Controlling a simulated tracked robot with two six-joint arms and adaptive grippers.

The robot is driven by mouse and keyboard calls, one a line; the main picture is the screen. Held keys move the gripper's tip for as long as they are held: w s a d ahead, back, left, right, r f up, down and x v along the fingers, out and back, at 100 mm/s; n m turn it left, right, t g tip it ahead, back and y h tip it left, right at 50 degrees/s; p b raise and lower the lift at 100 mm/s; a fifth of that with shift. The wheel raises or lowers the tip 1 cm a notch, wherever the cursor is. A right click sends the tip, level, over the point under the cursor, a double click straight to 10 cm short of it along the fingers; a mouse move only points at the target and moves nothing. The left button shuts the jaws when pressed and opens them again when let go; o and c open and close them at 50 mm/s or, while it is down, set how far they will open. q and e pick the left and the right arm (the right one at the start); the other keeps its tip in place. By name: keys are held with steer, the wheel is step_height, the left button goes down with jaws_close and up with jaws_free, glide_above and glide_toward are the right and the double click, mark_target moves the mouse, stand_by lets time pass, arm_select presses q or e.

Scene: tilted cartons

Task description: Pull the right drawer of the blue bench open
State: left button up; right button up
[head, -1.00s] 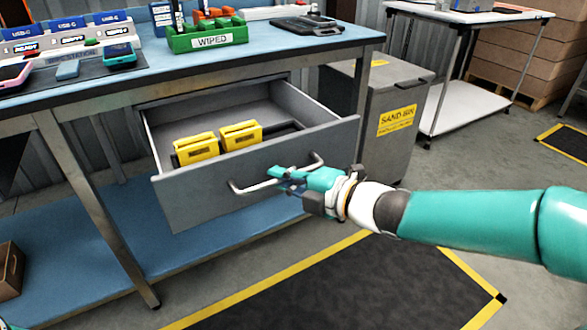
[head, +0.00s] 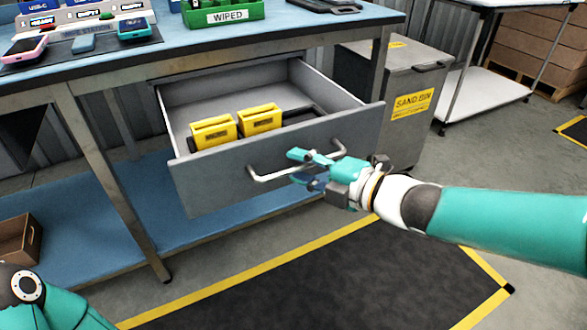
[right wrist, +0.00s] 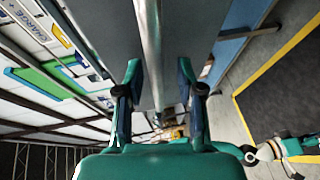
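The right drawer (head: 225,180) of the blue bench (head: 275,42) stands pulled well out, with its grey front tilted in the picture. Its silver bar handle (head: 262,175) runs across the front and also shows in the right wrist view (right wrist: 149,40). My right gripper (head: 310,168) is at the right part of the handle. In the right wrist view its two teal fingers (right wrist: 158,85) stand apart on either side of the bar, with a visible gap at the right finger.
Yellow holders (head: 260,118) lie in the drawer. A grey sand bin (head: 395,130) stands close to its right. A green WIPED tray (head: 222,14) and phones are on the bench top. A cardboard box (head: 20,240) sits on the lower shelf. The floor before the drawer is clear.

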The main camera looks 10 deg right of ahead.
steer(key=shift+s+d+r, duration=0.1)
steer(key=shift+s+d, duration=0.1)
steer(key=shift+d, duration=0.05)
steer(key=v, duration=1.1)
steer(key=shift+s, duration=0.2)
steer(key=shift+a, duration=0.1)
